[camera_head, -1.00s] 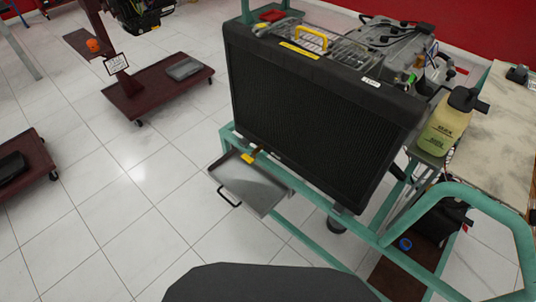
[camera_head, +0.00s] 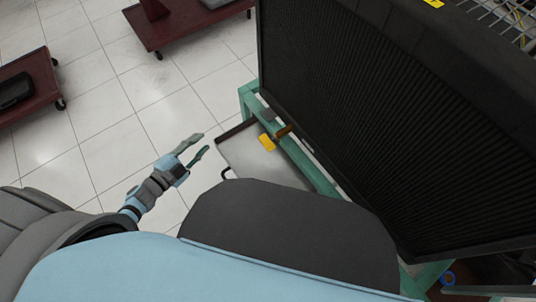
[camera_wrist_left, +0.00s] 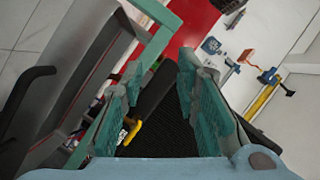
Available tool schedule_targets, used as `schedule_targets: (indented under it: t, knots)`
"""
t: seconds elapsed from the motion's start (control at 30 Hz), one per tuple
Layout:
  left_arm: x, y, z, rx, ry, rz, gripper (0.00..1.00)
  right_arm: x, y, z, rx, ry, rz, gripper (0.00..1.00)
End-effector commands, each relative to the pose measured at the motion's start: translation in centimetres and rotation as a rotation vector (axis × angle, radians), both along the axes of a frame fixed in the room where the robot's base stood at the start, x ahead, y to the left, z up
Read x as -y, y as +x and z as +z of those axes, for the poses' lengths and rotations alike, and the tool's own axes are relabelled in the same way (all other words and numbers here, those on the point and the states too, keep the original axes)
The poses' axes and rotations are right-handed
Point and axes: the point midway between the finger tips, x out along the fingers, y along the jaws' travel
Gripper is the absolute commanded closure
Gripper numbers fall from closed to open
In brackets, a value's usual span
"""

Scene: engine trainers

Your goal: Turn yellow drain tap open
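The yellow drain tap (camera_head: 267,142) sits on a brown stem (camera_head: 284,131) at the bottom of the black radiator (camera_head: 365,115), above a metal tray. In the left wrist view a yellow piece that looks like the tap (camera_wrist_left: 132,132) shows low between the fingers, close to the finger on the left and partly hidden. My left gripper (camera_head: 198,147) is open and empty, left of the tray and apart from the tap in the head view. Its two spread fingers also show in the wrist view (camera_wrist_left: 160,75). My right gripper is not in view.
The metal tray (camera_head: 240,150) with a black handle (camera_head: 226,173) sticks out left of the green frame (camera_head: 310,165). A dark red trolley (camera_head: 28,85) stands at the left. Tiled floor between is clear.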

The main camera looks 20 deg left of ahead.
Motion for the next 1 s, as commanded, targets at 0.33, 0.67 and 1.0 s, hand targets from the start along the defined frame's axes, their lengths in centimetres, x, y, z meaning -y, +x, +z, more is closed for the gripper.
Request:
schedule_targets:
  t: [0.33,0.67,1.0]
  knots:
    - [7.6,-0.8,2.5,0.545,0.349,-0.794,0.72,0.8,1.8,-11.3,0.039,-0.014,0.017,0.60]
    - [14.5,2.7,3.0,0.552,0.346,-0.798,0.72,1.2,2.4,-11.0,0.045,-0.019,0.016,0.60]
    - [19.8,5.5,2.8,0.545,0.347,-0.796,0.72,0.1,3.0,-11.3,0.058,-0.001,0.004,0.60]
